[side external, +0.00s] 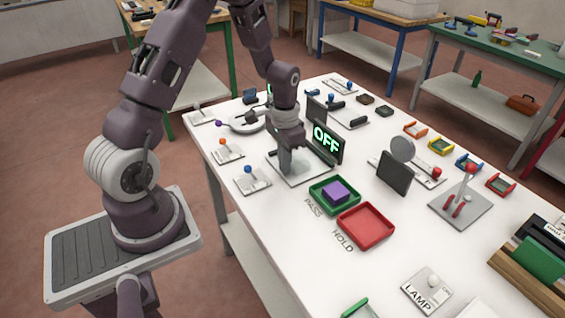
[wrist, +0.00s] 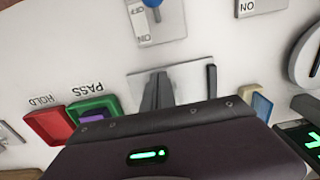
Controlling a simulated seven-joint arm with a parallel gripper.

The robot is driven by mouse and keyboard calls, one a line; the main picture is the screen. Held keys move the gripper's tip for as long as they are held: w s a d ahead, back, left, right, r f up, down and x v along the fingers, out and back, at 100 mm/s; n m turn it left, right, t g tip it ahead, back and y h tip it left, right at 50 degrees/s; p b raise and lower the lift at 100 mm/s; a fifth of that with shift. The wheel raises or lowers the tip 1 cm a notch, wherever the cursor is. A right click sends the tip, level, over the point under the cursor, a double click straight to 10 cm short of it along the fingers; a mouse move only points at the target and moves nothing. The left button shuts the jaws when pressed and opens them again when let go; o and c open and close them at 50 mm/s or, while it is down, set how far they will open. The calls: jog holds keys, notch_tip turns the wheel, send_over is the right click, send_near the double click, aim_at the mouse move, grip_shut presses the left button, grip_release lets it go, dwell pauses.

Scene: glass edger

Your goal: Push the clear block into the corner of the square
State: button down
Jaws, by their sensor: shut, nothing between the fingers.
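My gripper (side external: 287,168) is shut and points down over a light grey plate (side external: 312,177) on the white table. In the wrist view its fingers (wrist: 157,78) are together in front of the same plate (wrist: 190,73). A dark upright bar, seemingly part of the square (wrist: 212,81), stands on the plate to the right of the fingers, apart from them. In the side view, dark edging shows behind the gripper, by the OFF display (side external: 326,140). I cannot make out the clear block in either view; my gripper hides part of the plate.
A green PASS tray (side external: 317,199) holding a purple block (side external: 336,191) and a red HOLD tray (side external: 365,226) sit close to the plate. Switch plates (side external: 252,179) lie on the near left side. A dark panel (side external: 394,173) stands to the right.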

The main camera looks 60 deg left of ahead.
aim_at(304, 158)
jog(key=shift+w+r, duration=0.1)
jog(key=shift+w, duration=2.95)
jog(key=s, duration=0.4)
notch_tip(304, 158, up, 10)
jog(key=shift+s, duration=0.35)
jog(key=c, duration=2.2)
grip_release()
jog(key=c, duration=1.8)
grip_release()
jog(key=shift+w+f, duration=0.2)
jog(key=shift+w, duration=0.1)
jog(key=o, duration=1.2)
jog(key=w+f, duration=0.1)
jog(key=w, duration=0.1)
jog(key=w+f, duration=0.1)
jog(key=w, duration=0.1)
jog(key=w+f, duration=0.1)
jog(key=w, duration=0.2)
jog(key=shift+c, duration=0.2)
jog(key=shift+d+r, duration=0.1)
